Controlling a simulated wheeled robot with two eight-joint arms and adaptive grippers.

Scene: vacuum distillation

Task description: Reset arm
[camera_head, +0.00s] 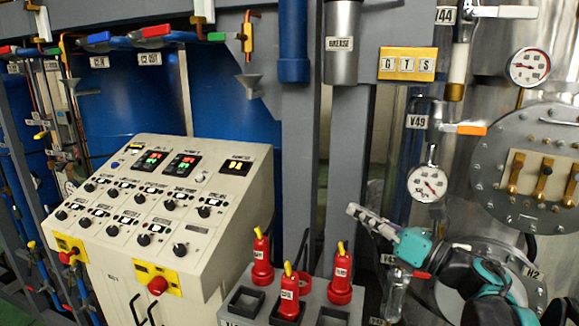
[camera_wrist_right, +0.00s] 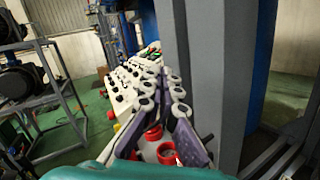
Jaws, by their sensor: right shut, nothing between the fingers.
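My right gripper (camera_head: 356,212) reaches in from the lower right in the head view, in front of the grey frame and beside the round gauge. Its fingers point left and are together, with nothing between them. In the right wrist view the fingers (camera_wrist_right: 163,88) show as two rows of pale round joints with purple-grey sides. They point toward the control console (camera_wrist_right: 125,80), above red items. My teal and black right arm shows at the lower right of the head view. My left gripper is in neither view.
A beige control console (camera_head: 175,215) stands left of centre. Red bottles (camera_head: 341,275) stand in a grey holder (camera_head: 250,300) below and left of my right gripper. A pressure gauge (camera_head: 428,183) and an orange-handled valve (camera_head: 465,129) are close by. Grey posts stand behind.

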